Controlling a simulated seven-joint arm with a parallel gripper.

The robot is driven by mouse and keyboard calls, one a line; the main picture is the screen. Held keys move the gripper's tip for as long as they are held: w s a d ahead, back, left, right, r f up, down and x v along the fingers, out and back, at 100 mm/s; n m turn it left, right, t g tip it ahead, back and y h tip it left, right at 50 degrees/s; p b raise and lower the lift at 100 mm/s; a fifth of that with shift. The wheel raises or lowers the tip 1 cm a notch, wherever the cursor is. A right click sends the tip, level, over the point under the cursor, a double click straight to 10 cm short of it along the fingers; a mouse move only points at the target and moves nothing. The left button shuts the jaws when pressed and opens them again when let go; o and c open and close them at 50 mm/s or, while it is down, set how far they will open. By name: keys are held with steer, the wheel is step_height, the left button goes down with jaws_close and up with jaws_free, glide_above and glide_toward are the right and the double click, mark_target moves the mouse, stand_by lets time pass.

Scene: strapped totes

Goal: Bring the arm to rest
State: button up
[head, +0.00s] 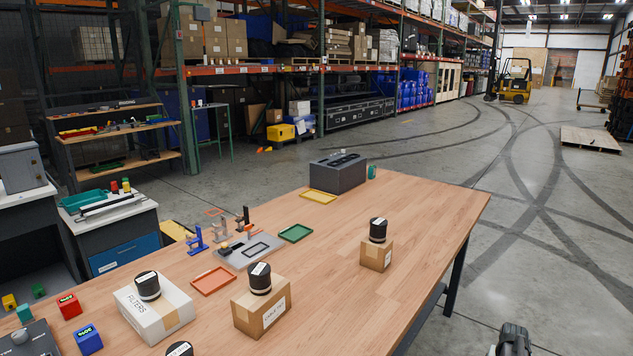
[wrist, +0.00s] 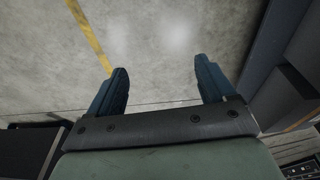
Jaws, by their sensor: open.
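My gripper (wrist: 162,80) shows in the wrist view with its two dark blue fingers wide apart. Nothing is between them, and bare grey concrete floor (wrist: 160,45) with a yellow line lies beyond. In the head view I cannot make out the fingers. A dark grey part at the bottom edge there, right of the table, may be my arm. The wooden table (head: 330,300) holds a white box (head: 160,318), a brown box (head: 262,305) and a smaller brown box (head: 376,256). Each has a black labelled cylinder on top.
A black cylinder top (head: 180,349) shows at the table's front edge. A dark grey case (head: 338,174), coloured trays and blue and grey fixtures stand further back. Shelving lines the back. Open floor (head: 560,270) lies right of the table. Dark panels flank the fingers in the wrist view.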

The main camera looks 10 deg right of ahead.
steer(key=s+a+f+g, duration=0.2)
steer(key=s+a+f, duration=0.45)
steer(key=s, duration=0.55)
steer(key=s+a+f+g, duration=0.3)
steer(key=s+a+f, duration=0.3)
steer(key=s, duration=0.6)
steer(key=s+a+f+g, duration=0.2)
steer(key=s+a+f, duration=0.3)
steer(key=s+f, duration=0.5)
steer(key=s+a+r+n+g+y, duration=0.1)
steer(key=a+n, duration=0.7)
steer(key=a, duration=2.2)
steer(key=shift+s+a+r+y, duration=0.3)
steer(key=shift+s+r, duration=0.15)
steer(key=shift+r, duration=0.5)
